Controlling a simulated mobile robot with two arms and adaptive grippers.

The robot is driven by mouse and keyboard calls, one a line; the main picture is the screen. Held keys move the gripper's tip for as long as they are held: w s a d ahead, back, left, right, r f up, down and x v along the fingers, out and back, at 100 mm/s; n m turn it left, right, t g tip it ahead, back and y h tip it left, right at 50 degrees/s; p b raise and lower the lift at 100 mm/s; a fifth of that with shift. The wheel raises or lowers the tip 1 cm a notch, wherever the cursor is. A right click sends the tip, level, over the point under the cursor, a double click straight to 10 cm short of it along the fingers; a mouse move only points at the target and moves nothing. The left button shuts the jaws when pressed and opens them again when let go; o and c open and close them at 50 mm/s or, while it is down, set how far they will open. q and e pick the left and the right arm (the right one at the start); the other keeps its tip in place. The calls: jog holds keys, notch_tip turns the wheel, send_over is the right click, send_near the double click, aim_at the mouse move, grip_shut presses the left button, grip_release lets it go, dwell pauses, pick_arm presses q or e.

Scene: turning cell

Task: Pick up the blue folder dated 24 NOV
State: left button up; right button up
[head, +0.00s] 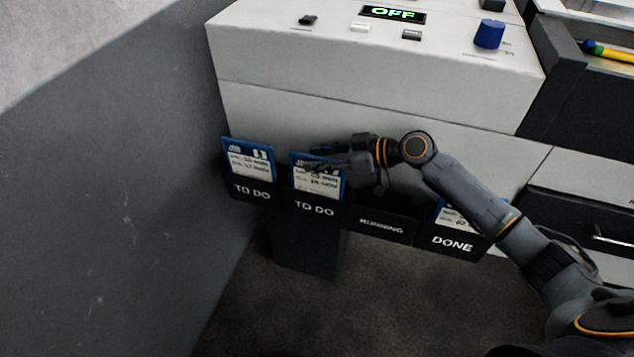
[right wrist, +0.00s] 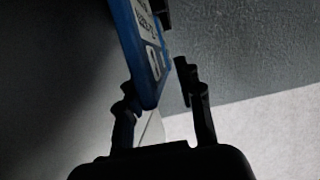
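Two blue folders with white labels stand in the holders marked TO DO: a left one (head: 248,160) and a right one (head: 318,186). Their small print is too blurred for me to read a date. My right gripper (head: 322,164) is at the top of the right folder and hides part of its label. In the right wrist view, this folder's blue edge (right wrist: 150,98) reaches between the two fingers (right wrist: 158,102). The fingers stand apart, with a gap visible beside the folder. My left gripper is not in view.
A holder marked RUNNING (head: 381,226) and a holder marked DONE (head: 453,243) with another blue folder (head: 450,216) are to the right, partly under my right arm. The white machine front (head: 360,110) rises behind the holders. A grey wall (head: 110,190) is at left.

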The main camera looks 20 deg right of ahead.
jog(key=shift+w+a+f, duration=0.15)
jog(key=shift+a, duration=0.1)
grip_shut()
